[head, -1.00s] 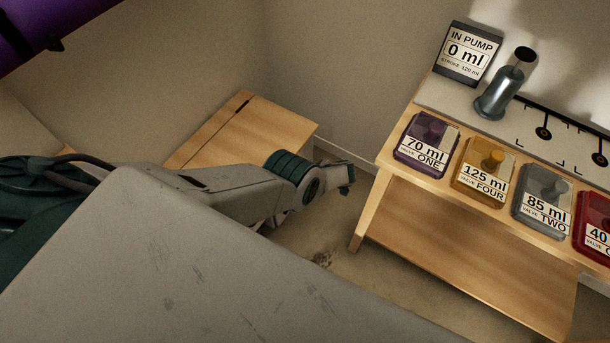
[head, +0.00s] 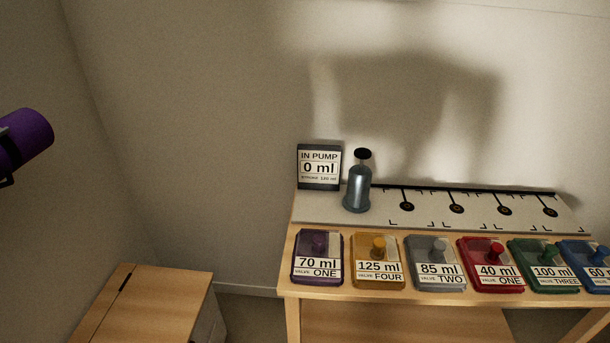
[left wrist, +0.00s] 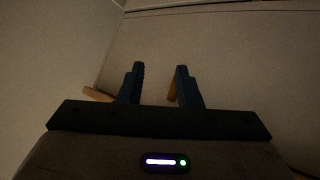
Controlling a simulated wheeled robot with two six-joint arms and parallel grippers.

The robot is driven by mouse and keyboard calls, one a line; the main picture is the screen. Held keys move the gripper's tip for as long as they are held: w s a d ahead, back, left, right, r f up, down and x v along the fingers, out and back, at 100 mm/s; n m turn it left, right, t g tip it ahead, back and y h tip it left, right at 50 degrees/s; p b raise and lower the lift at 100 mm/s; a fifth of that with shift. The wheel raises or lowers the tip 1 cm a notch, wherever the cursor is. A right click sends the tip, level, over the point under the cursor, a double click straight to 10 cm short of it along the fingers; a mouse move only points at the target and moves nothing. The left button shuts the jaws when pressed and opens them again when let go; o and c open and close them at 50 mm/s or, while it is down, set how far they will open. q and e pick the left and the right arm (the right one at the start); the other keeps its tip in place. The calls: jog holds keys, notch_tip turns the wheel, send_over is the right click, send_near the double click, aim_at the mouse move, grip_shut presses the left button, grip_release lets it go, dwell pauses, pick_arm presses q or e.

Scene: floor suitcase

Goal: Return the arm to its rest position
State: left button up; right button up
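My left gripper (left wrist: 159,85) shows in the left wrist view with its two dark blue fingers apart and nothing between them. A wall and a pale edge lie beyond the fingertips, and a bit of light wood shows behind the fingers. My right gripper is in no current view.
A wooden table (head: 350,298) holds several labelled valve blocks, among them a purple one (head: 318,257) and a red one (head: 490,264). A metal pump (head: 358,185) stands by a "0 ml" sign (head: 319,167). A wooden cabinet (head: 150,305) is lower left; a purple cylinder (head: 28,137) is at left.

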pick_arm(q)
jog(key=s+d+f+m+g+h, duration=0.1)
jog(key=s+d+f+m+h, duration=0.2)
jog(key=s, duration=0.7)
jog(key=s+f+m+h, duration=0.3)
jog(key=s+f+m, duration=0.15)
jog(key=s, duration=0.45)
jog(key=s+a+f+m+g, duration=0.1)
jog(key=s+a+m+g, duration=0.1)
jog(key=s, duration=0.9)
jog(key=s+a+f+m+g, duration=0.2)
jog(key=s+g, duration=0.2)
jog(key=s, duration=0.6)
jog(key=shift+s+y, duration=0.3)
jog(key=shift+s, duration=0.1)
